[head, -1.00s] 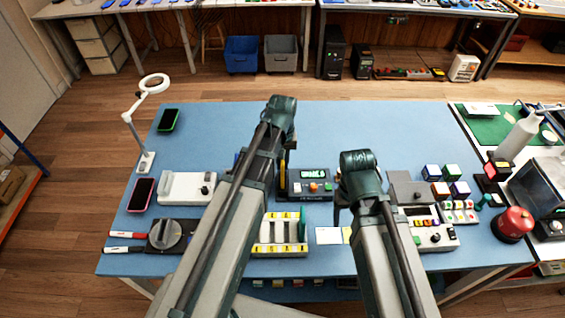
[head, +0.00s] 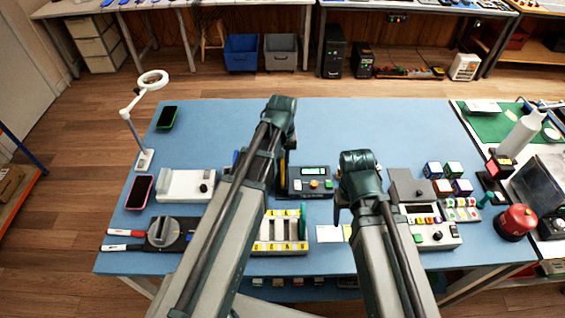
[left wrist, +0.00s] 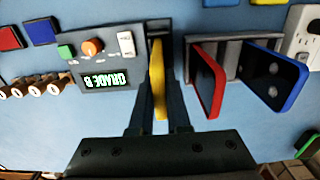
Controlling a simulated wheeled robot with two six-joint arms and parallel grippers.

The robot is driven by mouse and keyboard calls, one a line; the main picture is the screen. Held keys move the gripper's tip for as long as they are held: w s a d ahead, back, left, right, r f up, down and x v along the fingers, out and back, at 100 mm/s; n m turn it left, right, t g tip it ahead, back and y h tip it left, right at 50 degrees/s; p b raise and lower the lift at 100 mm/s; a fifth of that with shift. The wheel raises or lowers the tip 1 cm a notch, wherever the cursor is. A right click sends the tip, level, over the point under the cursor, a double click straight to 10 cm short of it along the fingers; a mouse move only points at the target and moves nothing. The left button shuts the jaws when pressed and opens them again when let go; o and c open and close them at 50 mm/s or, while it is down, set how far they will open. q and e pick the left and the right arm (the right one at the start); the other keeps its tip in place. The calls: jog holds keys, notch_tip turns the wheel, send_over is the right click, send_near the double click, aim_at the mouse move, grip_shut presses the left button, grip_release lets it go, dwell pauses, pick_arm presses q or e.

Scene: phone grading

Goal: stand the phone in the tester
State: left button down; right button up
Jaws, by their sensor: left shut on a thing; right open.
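A yellow-edged phone (left wrist: 158,75) stands on edge between the fingers of my left gripper (left wrist: 160,105), which is shut on it. In the left wrist view its far end is at the right side of the dark tester (left wrist: 125,50), whose screen reads GRADE B. Whether it is fully seated is hidden. The tester also shows in the head view (head: 308,188), with a thin yellow strip of the phone beside it. My left gripper (head: 284,150) is mostly hidden by its own arm there. My right gripper (head: 343,205) is open, right of the tester.
A red phone (left wrist: 207,80) and a blue phone (left wrist: 275,75) stand in a dark rack just right of my left gripper in the wrist view. A white-and-yellow slotted holder (head: 280,247) stands in front of the tester. The table's back middle (head: 340,120) is clear.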

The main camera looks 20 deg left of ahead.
pick_arm(q)
jog(key=shift+f, duration=0.1)
jog(key=shift+c, duration=2.4)
grip_release()
jog(key=shift+r+p, duration=0.75)
jog(key=shift+r, duration=0.15)
jog(key=shift+r+p, duration=0.65)
jog(key=shift+p, duration=0.15)
jog(key=shift+r+p, duration=0.7)
